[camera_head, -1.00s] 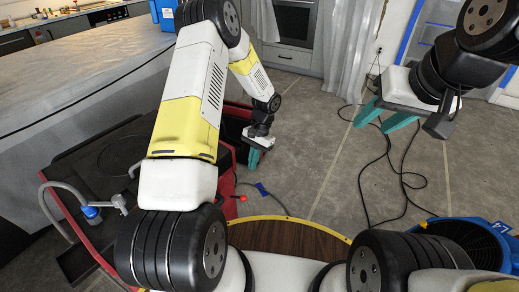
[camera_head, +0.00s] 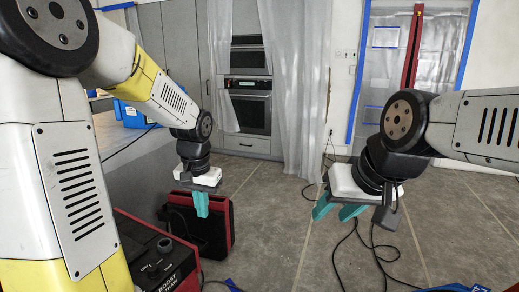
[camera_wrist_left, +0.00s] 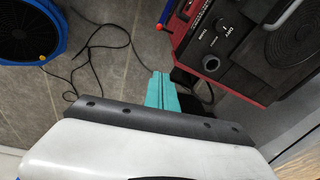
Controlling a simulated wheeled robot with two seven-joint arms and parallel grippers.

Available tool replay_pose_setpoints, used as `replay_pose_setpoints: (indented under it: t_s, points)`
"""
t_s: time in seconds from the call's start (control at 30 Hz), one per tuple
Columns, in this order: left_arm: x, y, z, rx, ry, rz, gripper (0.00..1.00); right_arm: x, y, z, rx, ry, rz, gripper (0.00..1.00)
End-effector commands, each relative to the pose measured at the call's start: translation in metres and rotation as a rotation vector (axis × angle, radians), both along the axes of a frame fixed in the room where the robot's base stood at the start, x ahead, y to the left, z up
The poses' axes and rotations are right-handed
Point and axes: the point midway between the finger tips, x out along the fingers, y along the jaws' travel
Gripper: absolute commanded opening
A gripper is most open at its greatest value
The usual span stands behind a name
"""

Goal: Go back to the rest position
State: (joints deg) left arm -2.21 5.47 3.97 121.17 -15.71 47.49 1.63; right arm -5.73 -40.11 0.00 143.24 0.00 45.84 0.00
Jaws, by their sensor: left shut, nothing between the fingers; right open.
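My left gripper (camera_head: 201,212) hangs from the left arm in the head view, with its teal fingers pointing down and together. It is shut and empty. In the left wrist view its fingers (camera_wrist_left: 162,76) lie side by side with nothing between them. My right gripper (camera_head: 334,216) is at the right of the middle of the head view. Its teal fingers are spread apart with nothing between them, over the floor. The two grippers are well apart from each other.
A black and red case (camera_head: 205,238) is behind and below my left gripper. A red and black machine (camera_head: 150,262) is at lower left; it also shows in the left wrist view (camera_wrist_left: 228,48). A blue fan (camera_wrist_left: 28,30) and dark cables (camera_head: 372,250) are on the floor. Grey floor (camera_head: 270,235) lies between the grippers.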

Motion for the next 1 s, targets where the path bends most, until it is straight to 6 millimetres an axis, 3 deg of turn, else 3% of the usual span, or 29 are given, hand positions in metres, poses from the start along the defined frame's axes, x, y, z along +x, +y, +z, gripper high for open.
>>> replay_pose_setpoints:
  t_s: [0.03,0.2,0.33,0.5,0.7,1.0]
  points:
    - [-0.014,0.000,0.020,-0.018,-0.043,0.018,0.00,0.000,0.000,0.000,0.000,0.000,0.000,0.41]
    - [-0.062,-0.001,0.063,-0.091,-0.156,0.073,0.00,0.000,0.000,0.000,0.000,0.000,0.000,0.41]
    - [-0.100,-0.004,0.086,-0.154,-0.244,0.107,0.00,0.000,0.000,0.000,0.000,0.000,0.000,0.41]
    - [-0.139,-0.009,0.100,-0.231,-0.332,0.141,0.00,0.000,0.000,0.000,0.000,0.000,0.000,0.41]
    - [-0.160,-0.013,0.105,-0.276,-0.382,0.156,0.00,0.000,0.000,0.000,0.000,0.000,0.000,0.41]
    - [-0.161,-0.013,0.105,-0.280,-0.386,0.157,0.00,0.000,0.000,0.000,0.000,0.000,0.000,0.41]
